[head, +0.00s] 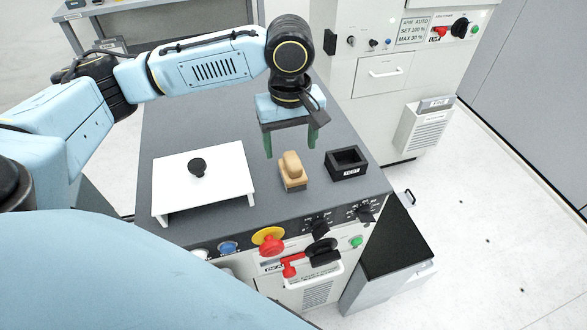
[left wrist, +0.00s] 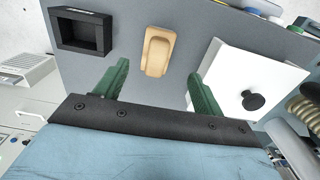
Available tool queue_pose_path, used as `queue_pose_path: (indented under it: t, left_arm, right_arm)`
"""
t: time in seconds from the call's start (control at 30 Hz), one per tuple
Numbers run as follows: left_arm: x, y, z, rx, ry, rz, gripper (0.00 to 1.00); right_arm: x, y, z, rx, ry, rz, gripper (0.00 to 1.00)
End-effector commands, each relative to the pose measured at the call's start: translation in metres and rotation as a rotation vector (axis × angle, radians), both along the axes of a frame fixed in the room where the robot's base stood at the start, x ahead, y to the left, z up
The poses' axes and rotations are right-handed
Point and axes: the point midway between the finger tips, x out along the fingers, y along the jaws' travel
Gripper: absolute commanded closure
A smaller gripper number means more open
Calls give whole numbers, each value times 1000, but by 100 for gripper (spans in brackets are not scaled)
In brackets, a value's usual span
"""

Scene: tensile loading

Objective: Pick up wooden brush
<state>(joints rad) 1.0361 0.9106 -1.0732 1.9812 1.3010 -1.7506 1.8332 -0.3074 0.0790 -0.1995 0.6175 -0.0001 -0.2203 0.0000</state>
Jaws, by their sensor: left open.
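The wooden brush (head: 292,172) stands on the grey bench top, between a white plate and a black box. It has a light tan rounded grip on a block base. My left gripper (head: 291,148) hangs over the bench just behind the brush, its green fingers pointing down and spread apart with nothing between them. In the left wrist view the brush (left wrist: 158,52) lies ahead of the gap between the open green fingers (left wrist: 158,84), apart from both. My right gripper does not show in either view.
A white raised plate with a black knob (head: 215,187) is left of the brush. A small open black box (head: 346,164) is to its right. The bench's front panel carries knobs, buttons and a red-handled switch (head: 290,266). Bare bench top (head: 190,125) lies behind the plate.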

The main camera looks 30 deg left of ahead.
Motion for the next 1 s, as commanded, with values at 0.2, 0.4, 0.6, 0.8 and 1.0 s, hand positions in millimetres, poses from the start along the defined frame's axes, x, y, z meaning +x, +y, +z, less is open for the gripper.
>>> queue_pose_path:
  t: [0.2,0.4,0.6,0.8,1.0]
  left_arm:
    - [0,0,-28,1,-1,-2,31]
    - [1,-1,-45,1,1,-3,31]
    - [3,-2,-74,1,-1,-3,31]
    - [3,-2,-83,-1,-2,-4,31]
    - [3,-2,-82,-1,-2,-4,39]
  right_arm:
    - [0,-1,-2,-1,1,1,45]
    - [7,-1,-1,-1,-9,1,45]
    - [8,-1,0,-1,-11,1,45]
    - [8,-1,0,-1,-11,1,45]
    - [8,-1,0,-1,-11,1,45]
